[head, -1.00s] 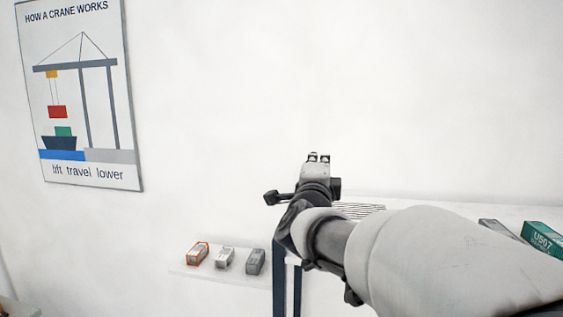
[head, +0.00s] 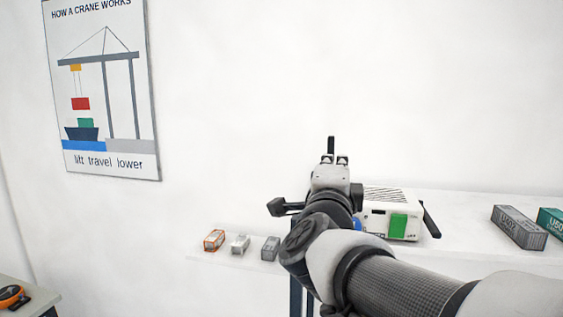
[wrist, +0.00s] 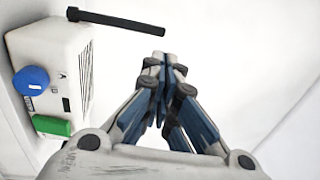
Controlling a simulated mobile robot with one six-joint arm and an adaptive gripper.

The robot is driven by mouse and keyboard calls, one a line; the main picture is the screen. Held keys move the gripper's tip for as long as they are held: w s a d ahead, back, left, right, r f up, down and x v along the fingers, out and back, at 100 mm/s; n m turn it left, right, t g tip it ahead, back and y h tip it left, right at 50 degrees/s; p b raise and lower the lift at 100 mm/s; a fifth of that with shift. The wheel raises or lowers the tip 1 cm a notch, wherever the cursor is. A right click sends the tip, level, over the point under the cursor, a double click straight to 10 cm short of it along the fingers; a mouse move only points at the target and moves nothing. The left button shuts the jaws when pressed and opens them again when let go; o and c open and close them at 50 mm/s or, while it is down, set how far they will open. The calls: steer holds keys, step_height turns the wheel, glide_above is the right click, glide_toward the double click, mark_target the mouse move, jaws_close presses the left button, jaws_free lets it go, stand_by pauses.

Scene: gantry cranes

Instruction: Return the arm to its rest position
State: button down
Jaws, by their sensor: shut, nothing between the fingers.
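My gripper (wrist: 165,65) shows in the wrist view with its fingers drawn together and nothing between them. In the head view my gripper (head: 331,160) points away over the white bench, above and in front of a white box-shaped device. My arm reaches in from the lower right and hides part of the device. The device (head: 395,222) has a vented top, a green button and a blue knob. In the wrist view the device (wrist: 55,60) lies left of the fingers, apart from them, with a black bar (wrist: 115,20) beyond the fingertips.
A grey container (head: 520,228) and a green container (head: 551,222) stand at the bench's right. Three small blocks, one orange-edged (head: 214,240), sit on a low shelf (head: 225,258). A crane poster (head: 103,90) hangs on the wall. A table corner with an orange item (head: 11,296) is lower left.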

steer(key=s+a+f+n+g+y+b, duration=0.25)
steer(key=s+f+n+b, duration=0.2)
steer(key=f, duration=0.35)
steer(key=s+a+f+n+g+y+b, duration=0.1)
steer(key=s+a+f+n+y+b, duration=0.15)
steer(key=f+n, duration=0.45)
steer(key=s+a+f+n+g+y+b, duration=0.25)
steer(key=s+f+b, duration=0.2)
steer(key=f, duration=0.55)
steer(key=s+d+f+n+g+b, duration=0.3)
steer(key=s+f+g, duration=0.1)
steer(key=s+f, duration=0.6)
steer(key=s+d+f+n+g+h+b, duration=0.1)
steer(key=s+d+f+n+g+b, duration=0.2)
steer(key=s+f, duration=0.7)
step_height(320, 180, down, 4)
steer(key=shift+d+r+n+g+b, duration=0.2)
steer(key=shift+d+n+g+b, duration=0.3)
steer(key=shift+n, duration=0.3)
steer(key=shift+a+h, duration=0.2)
steer(key=shift+h, duration=0.05)
